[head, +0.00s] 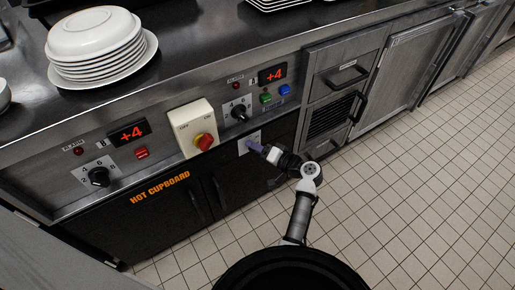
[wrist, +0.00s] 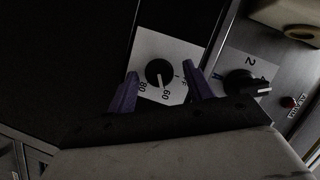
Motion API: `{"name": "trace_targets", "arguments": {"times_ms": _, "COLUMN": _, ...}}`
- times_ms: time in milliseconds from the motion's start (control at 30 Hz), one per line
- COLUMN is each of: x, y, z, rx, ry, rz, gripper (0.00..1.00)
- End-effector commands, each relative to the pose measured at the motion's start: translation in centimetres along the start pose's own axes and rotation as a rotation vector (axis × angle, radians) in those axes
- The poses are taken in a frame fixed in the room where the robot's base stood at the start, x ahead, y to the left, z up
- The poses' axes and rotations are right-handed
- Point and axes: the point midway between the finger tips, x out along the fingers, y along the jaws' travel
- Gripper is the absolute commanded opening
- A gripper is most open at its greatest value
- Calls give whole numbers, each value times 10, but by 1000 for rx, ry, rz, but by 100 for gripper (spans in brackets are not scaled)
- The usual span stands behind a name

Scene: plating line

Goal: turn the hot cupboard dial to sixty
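The hot cupboard dial (wrist: 160,73) is a black round knob on a white plate in the wrist view. My gripper (head: 254,146) points at this plate. In the wrist view its two purple fingers are open, one on each side of the knob, with visible gaps and nothing held.
Above the plate is another black knob (head: 239,112), marked 2 and 4. Another knob (head: 99,176) is farther left. Stacked plates (head: 95,45) stand on the counter. The tiled floor (head: 430,160) is clear at right.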

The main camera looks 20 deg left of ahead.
Motion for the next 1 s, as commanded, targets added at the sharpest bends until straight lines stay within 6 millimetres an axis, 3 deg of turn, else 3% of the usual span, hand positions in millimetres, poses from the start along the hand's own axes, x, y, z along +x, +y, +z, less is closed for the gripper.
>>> {"name": "trace_targets", "arguments": {"times_ms": 367, "x": -10, "y": 1, "z": 0, "rx": 0, "ry": 2, "rz": 1, "gripper": 51}}
{"name": "trace_targets", "arguments": {"times_ms": 800, "x": -103, "y": 2, "z": 0, "rx": 0, "ry": 3, "rz": 2, "gripper": 51}}
{"name": "trace_targets", "arguments": {"times_ms": 1000, "x": -130, "y": 0, "z": 0, "rx": -1, "ry": 2, "rz": 1, "gripper": 51}}
